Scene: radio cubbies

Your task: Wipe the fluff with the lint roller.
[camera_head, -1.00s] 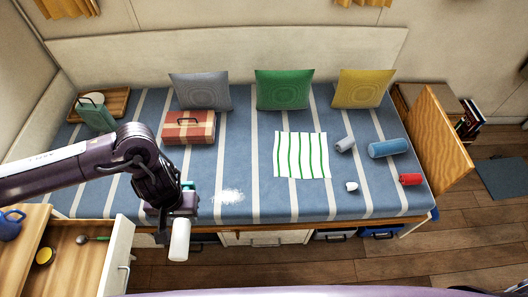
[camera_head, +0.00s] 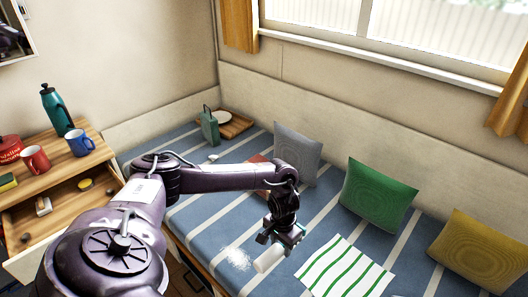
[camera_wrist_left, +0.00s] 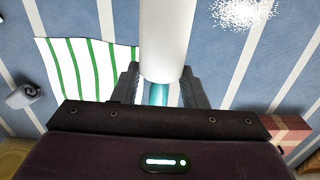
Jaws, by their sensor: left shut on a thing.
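My left gripper (camera_head: 284,238) is shut on the lint roller (camera_head: 268,259), a white cylinder with a teal handle, over the front part of the striped bench. The roller also shows between the fingers in the left wrist view (camera_wrist_left: 166,38). The fluff (camera_head: 236,257) is a patch of white specks on the blue bench cover, just left of the roller in the head view. In the left wrist view the fluff (camera_wrist_left: 243,12) lies at the top, right of the roller and apart from it in the picture. I cannot tell the roller's height above the cover. My right gripper is not in view.
A green-striped cloth (camera_head: 343,270) lies right of the roller. Grey (camera_head: 298,152), green (camera_head: 378,194) and yellow (camera_head: 470,246) cushions line the back. A red box (camera_head: 258,161) is partly behind my arm. An open drawer unit (camera_head: 60,203) with mugs stands at left.

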